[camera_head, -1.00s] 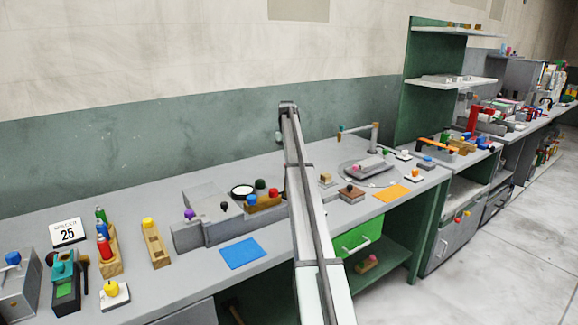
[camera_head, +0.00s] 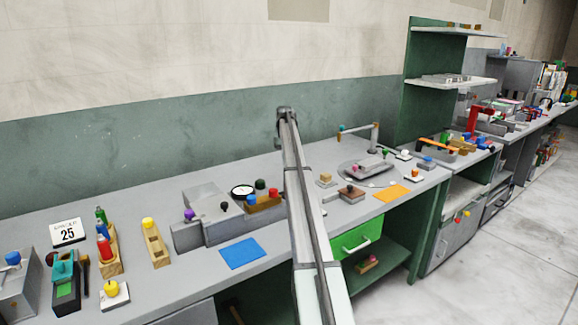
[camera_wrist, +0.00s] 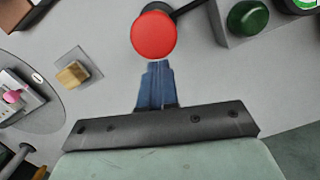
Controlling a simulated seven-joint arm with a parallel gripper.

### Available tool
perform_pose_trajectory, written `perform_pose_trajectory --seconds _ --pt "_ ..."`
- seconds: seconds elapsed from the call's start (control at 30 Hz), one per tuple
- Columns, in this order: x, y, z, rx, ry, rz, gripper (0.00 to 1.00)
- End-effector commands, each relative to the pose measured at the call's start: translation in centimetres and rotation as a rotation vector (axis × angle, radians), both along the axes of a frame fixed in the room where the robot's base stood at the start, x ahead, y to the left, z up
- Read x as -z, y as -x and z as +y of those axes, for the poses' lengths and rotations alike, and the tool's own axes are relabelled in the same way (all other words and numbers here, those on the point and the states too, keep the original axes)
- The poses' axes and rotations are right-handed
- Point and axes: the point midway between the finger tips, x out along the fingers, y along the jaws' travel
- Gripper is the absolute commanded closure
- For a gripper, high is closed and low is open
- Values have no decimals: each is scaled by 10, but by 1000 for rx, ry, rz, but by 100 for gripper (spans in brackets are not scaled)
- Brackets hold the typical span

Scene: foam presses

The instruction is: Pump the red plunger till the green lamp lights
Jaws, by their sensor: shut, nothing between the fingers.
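The red plunger (camera_wrist: 153,36) shows in the wrist view as a round red cap, with a dark rod or hose running from beside it to the upper right. My gripper (camera_wrist: 157,70) has its blue fingers together and empty, with the tips just below the cap in the picture. I cannot tell whether they touch it. The green lamp (camera_wrist: 248,17) is a dark green dome on a grey box at the upper right, with no visible glow. In the head view my arm covers the plunger and gripper.
A wooden block on a grey plate (camera_wrist: 72,74) stands left of the plunger; it also shows in the head view (camera_head: 325,178). A tray with a pink knob (camera_head: 361,168) lies farther right. A blue mat (camera_head: 243,253) lies on the bench front, left of my arm.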

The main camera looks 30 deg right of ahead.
Motion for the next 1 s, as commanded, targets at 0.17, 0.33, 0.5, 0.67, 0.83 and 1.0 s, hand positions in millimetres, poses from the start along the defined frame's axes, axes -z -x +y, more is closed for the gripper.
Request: perform_pose_trajectory --seconds 0.17,0.33,0.5,0.67,0.83,1.0 --pt "0 -2 0 0 0 -1 100" --pt "-2 -2 0 0 0 -1 100" --pt "-18 -4 -1 0 1 -2 100" --pt "-47 -8 -2 0 1 -3 100" --pt "-81 -11 -3 0 1 -3 100" --pt "-110 -13 -4 0 2 -3 100"
